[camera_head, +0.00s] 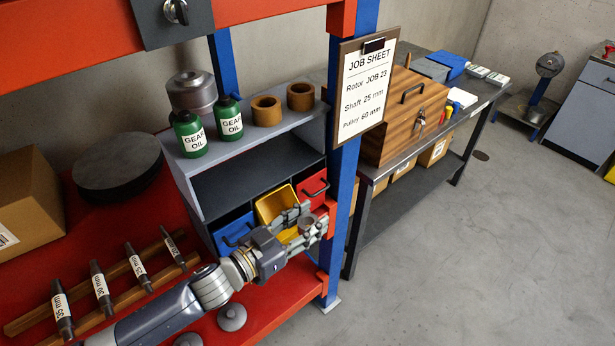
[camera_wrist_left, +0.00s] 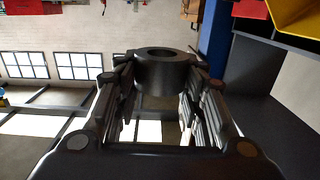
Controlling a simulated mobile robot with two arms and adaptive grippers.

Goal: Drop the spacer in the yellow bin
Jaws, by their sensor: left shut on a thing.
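My left gripper (camera_head: 308,226) reaches in from the left and is shut on the spacer, a short dark grey ring with a round hole. The spacer (camera_wrist_left: 160,70) sits between both fingertips in the left wrist view; in the head view it shows small at the fingertips (camera_head: 307,221). The yellow bin (camera_head: 272,205) is in the shelf unit between the blue and red bins, just behind and left of the gripper, which partly covers it. A corner of the yellow bin shows at top right in the wrist view (camera_wrist_left: 297,18). The spacer is outside the bin. My right gripper is not in view.
The blue bin (camera_head: 233,232) and red bin (camera_head: 313,188) flank the yellow one. The grey shelf (camera_head: 240,142) above holds two gear oil bottles and two brown rings. A blue post (camera_head: 340,215) stands close right of the gripper. Labelled shafts lie on a wooden rack at left.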

